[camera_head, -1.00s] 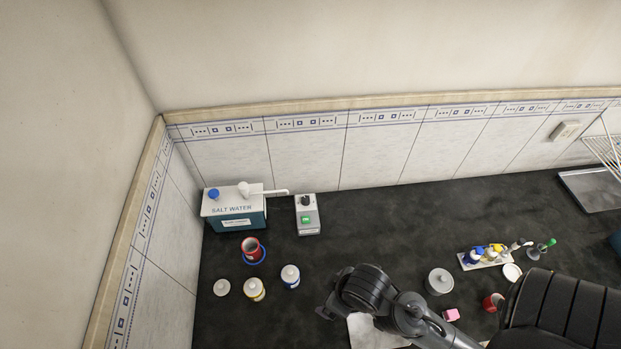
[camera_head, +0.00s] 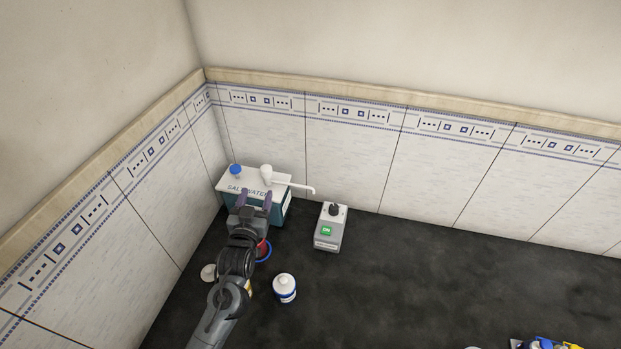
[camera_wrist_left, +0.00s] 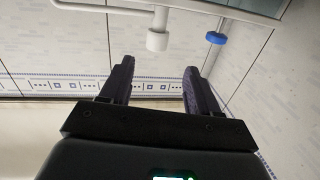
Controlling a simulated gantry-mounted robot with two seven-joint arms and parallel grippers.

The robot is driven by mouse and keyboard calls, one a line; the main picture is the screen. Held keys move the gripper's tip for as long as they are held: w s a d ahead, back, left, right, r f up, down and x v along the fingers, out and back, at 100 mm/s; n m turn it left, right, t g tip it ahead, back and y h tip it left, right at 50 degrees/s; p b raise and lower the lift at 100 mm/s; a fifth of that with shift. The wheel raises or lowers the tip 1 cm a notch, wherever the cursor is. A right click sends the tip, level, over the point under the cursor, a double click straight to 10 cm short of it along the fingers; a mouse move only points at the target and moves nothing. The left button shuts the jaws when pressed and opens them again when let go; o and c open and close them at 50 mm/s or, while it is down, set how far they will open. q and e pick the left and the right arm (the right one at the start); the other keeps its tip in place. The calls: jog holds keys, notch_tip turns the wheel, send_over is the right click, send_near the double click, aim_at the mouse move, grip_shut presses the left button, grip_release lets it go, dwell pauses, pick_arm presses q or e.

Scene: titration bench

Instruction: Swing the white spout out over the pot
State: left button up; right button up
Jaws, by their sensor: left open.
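The white spout (camera_head: 296,187) sits on top of the salt water box (camera_head: 279,211), its arm reaching right past the box's edge. Its thick white knob (camera_head: 266,173) is at the left end; the knob also shows in the left wrist view (camera_wrist_left: 157,39). My left gripper (camera_head: 253,198) is at the front of the box. In the wrist view its open, empty fingers (camera_wrist_left: 159,68) point toward the knob, which lies beyond the gap between the tips. A red pot (camera_head: 262,246) on a blue ring is mostly hidden behind my left arm. My right gripper is out of view.
A blue cap (camera_head: 235,169) is on the box's left top. A grey device with a green button (camera_head: 331,228) stands to the right. A white-lidded jar (camera_head: 285,287) is in front.

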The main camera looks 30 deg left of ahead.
aim_at(265, 174)
pick_arm(q)
jog(key=x, duration=1.1)
jog(key=shift+w+d+r, duration=0.1)
jog(key=shift+w+d, duration=0.05)
jog(key=shift+d, duration=0.05)
grip_shut()
